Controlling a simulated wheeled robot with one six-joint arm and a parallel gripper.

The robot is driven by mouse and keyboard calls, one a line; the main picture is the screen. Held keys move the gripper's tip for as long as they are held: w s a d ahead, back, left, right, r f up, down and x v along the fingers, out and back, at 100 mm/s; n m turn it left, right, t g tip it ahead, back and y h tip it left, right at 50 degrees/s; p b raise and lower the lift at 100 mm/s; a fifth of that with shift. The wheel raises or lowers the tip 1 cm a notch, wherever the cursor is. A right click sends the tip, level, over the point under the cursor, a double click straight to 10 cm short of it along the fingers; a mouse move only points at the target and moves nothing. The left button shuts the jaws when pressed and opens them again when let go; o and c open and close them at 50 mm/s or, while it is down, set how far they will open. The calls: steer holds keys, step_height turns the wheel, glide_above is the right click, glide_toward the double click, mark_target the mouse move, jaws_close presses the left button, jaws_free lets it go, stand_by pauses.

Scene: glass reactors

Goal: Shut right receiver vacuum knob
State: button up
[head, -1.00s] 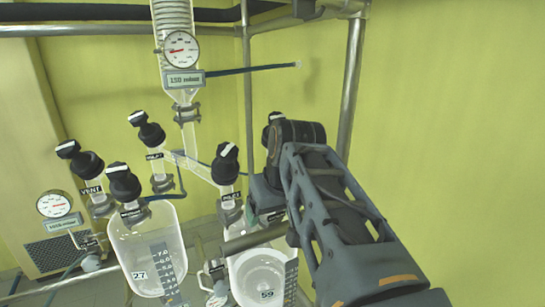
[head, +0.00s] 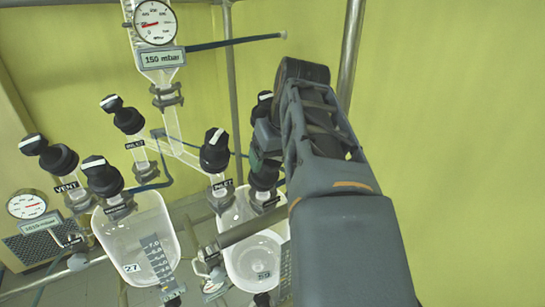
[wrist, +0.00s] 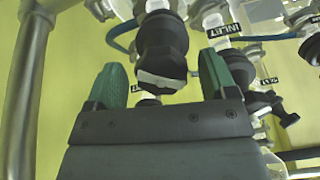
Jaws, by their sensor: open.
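The right receiver (head: 255,228), a clear glass vessel marked 59, hangs at the lower middle of the head view. A black knob (head: 264,176) on its right neck, with a label below that I cannot read, is partly hidden by my gripper (head: 262,152). The wrist view shows a black knob (wrist: 162,45) with a white-marked handle facing the camera, between the green fingers of my gripper (wrist: 166,85). The fingers are apart, with visible gaps on both sides of the knob. The inlet knob (head: 215,152) of the right receiver stands just left of my gripper.
Another black knob (head: 262,107) shows behind my gripper. The left receiver (head: 138,235), marked 27, and its knobs stand at left. A gauge (head: 155,22) hangs above. A metal post (head: 350,60) rises close to my arm. The right side is open before the yellow wall.

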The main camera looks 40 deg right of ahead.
steer(key=shift+w+f, duration=0.1)
steer(key=shift+f, duration=0.05)
steer(key=c, duration=0.9)
steer(key=shift+m, duration=0.3)
